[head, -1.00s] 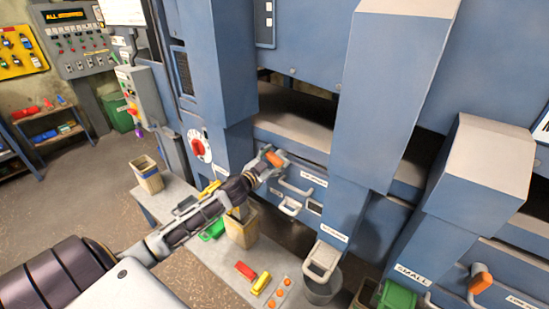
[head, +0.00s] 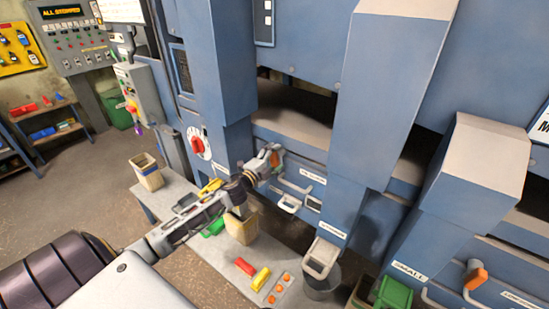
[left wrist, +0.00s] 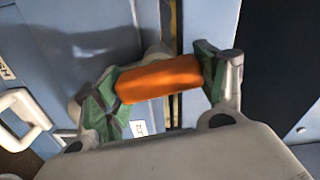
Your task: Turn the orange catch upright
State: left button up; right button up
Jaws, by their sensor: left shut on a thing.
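The orange catch (head: 276,160) is on the front of the blue machine, by a grey handle bar. In the head view it is mostly covered by my gripper, and the part that shows stands steeply. My left gripper (head: 268,161) is shut on it. In the left wrist view the orange catch (left wrist: 160,79) lies between the two green-padded fingers of my left gripper (left wrist: 160,88), one finger at each end. My right gripper is not in view.
A second orange catch (head: 476,278) is at the lower right of the machine. Blue chutes (head: 395,100) jut out right of my gripper. Below are a tan bin (head: 242,228), a light bench (head: 215,255) with red and yellow pieces, and a white-handled drawer (head: 289,203).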

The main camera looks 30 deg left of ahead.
pick_arm(q)
jog(key=shift+f+m, duration=0.1)
jog(key=shift+m, duration=1)
jog(key=o, duration=1)
jog(key=shift+d, duration=0.1)
jog(key=shift+s, duration=0.25)
jog(key=shift+s+a, duration=0.15)
jog(key=shift+s, duration=1.75)
jog(key=shift+s+a, duration=0.2)
jog(key=shift+s, duration=1.75)
jog(key=shift+s+a, duration=0.15)
jog(key=shift+s, duration=1.75)
